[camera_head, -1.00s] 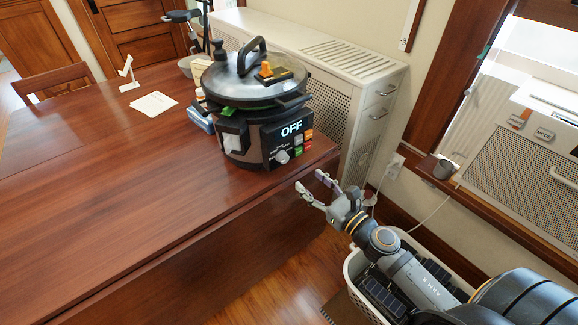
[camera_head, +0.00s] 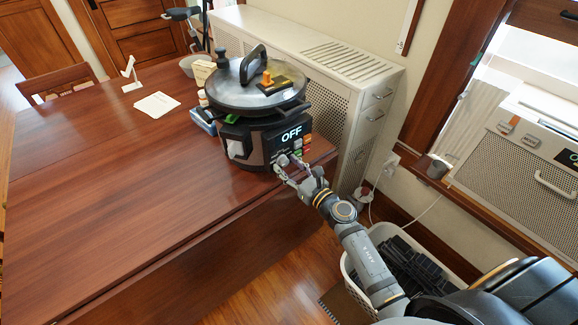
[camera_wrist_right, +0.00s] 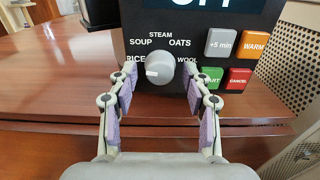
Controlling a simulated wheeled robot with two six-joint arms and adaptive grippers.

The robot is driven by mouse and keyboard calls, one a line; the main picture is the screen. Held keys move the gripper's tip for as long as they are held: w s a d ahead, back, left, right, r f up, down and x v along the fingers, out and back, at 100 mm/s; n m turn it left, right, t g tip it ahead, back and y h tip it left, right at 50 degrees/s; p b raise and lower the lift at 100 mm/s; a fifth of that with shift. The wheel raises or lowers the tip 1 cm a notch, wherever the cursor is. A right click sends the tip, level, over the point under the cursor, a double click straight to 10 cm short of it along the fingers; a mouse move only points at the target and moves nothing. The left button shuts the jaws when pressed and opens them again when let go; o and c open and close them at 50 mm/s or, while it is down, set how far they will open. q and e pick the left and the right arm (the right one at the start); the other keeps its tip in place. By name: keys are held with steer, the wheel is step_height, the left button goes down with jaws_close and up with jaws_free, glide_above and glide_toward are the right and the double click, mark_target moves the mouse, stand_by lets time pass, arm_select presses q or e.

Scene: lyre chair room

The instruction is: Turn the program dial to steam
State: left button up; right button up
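The black and steel cooker (camera_head: 262,100) stands on the table's right end; its display reads OFF. Its grey program dial (camera_wrist_right: 160,68) shows in the right wrist view. Labels RICE, SOUP, STEAM, OATS and WOOL run around the dial, with STEAM at the top. The dial's white mark is on its left side, on the RICE side. My right gripper (camera_wrist_right: 160,76) is open, with one finger at each side of the dial and small gaps visible. In the head view my right gripper (camera_head: 288,168) is at the cooker's front panel and largely covers the dial. My left gripper is not in view.
Beside the dial are +5 min (camera_wrist_right: 220,43), WARM (camera_wrist_right: 255,44), START (camera_wrist_right: 208,78) and CANCEL (camera_wrist_right: 238,79) buttons, close to the right finger. A white radiator cabinet (camera_head: 350,75) stands behind the table (camera_head: 110,190). A white basket (camera_head: 440,252) is on the floor below my arm.

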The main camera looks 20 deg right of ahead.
jaws_close()
steer(key=shift+r+m, duration=0.1)
steer(key=shift+m, duration=0.2)
steer(key=m+p, duration=0.1)
steer(key=m, duration=0.2)
steer(key=shift+r+p, duration=0.1)
steer(key=shift+p, duration=0.3)
steer(key=m+p, duration=0.1)
steer(key=m, duration=0.2)
steer(key=shift+m+p, duration=0.3)
steer(key=shift+p, duration=0.05)
steer(key=m+p, duration=0.2)
steer(key=m, duration=0.3)
steer(key=shift+p, duration=0.3)
steer(key=shift+m+p, duration=0.75)
steer(key=shift+m, duration=1.05)
